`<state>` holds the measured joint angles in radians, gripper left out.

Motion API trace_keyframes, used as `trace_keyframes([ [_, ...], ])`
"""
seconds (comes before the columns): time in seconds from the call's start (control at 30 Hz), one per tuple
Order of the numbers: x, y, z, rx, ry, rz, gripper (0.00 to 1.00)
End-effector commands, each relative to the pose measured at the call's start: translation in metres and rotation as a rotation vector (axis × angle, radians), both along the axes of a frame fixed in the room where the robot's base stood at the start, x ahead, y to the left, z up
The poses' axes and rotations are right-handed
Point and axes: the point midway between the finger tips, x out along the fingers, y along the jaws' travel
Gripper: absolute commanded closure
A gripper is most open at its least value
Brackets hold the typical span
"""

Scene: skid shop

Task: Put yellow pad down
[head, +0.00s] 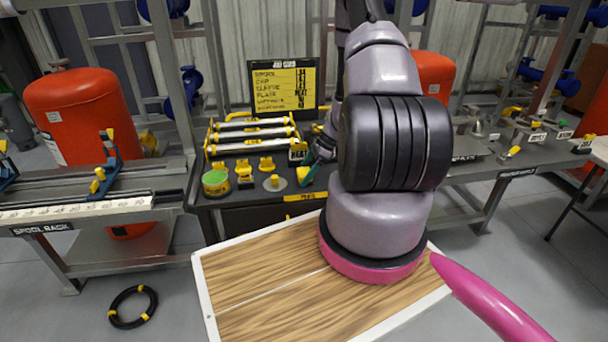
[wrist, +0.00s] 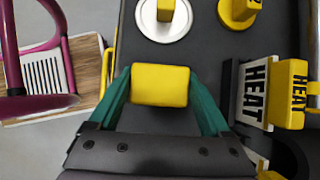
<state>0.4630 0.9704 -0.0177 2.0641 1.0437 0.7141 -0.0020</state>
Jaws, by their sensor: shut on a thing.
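The yellow pad (wrist: 160,85) is a small block with rounded edges, held between the teal fingers of my gripper (wrist: 160,92) in the wrist view. It is over the dark bench top (wrist: 200,50); I cannot tell whether it touches it. In the head view my gripper (head: 312,160) is at the bench's right part, partly hidden behind my arm, with a yellow bit (head: 305,176) at its tips. A white disc (wrist: 145,22) with a yellow handle lies ahead of the pad in the wrist view.
Yellow HEAT blocks (wrist: 290,92) stand close right of my gripper. A yellow knob (wrist: 238,12) is ahead right. On the bench are yellow-ended bars (head: 250,133), a green-topped can (head: 215,183) and a job card board (head: 284,85). A black hose ring (head: 133,307) lies on the floor.

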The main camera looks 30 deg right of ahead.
Motion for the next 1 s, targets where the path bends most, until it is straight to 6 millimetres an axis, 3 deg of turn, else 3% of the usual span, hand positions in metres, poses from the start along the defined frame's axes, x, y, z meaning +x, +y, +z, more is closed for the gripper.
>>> trace_keyframes([
  [0.37,0.001,0.0,-0.005,0.001,-0.001,-0.001,0.88],
  [0.4,0.001,0.0,-0.005,-0.001,-0.002,0.0,0.07],
  [0.43,0.001,0.0,-0.005,-0.001,-0.002,0.0,0.0],
  [0.77,0.001,0.0,-0.004,-0.001,-0.003,-0.001,0.0],
  [1.0,-0.002,-0.016,0.023,-0.004,-0.006,-0.001,0.0],
])
